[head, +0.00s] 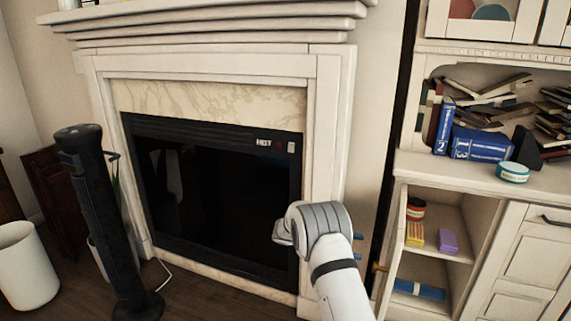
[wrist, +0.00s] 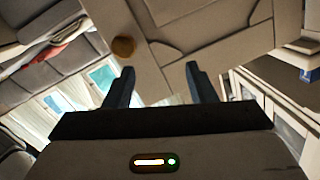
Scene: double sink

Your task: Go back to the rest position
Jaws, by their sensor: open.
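My arm, white and grey, reaches up from the bottom of the head view, in front of the right side of the fireplace (head: 215,200). Beyond the fingers are a pale panelled surface (wrist: 215,50) and a round brown knob (wrist: 123,47). The gripper touches nothing that I can see.
A black tower fan (head: 105,215) and a white bin (head: 27,265) stand at the left. At the right is a white cabinet (head: 480,187) with books, a round tin (head: 512,172) and an open lower compartment holding small boxes (head: 448,241). Dark floor shows at the lower left.

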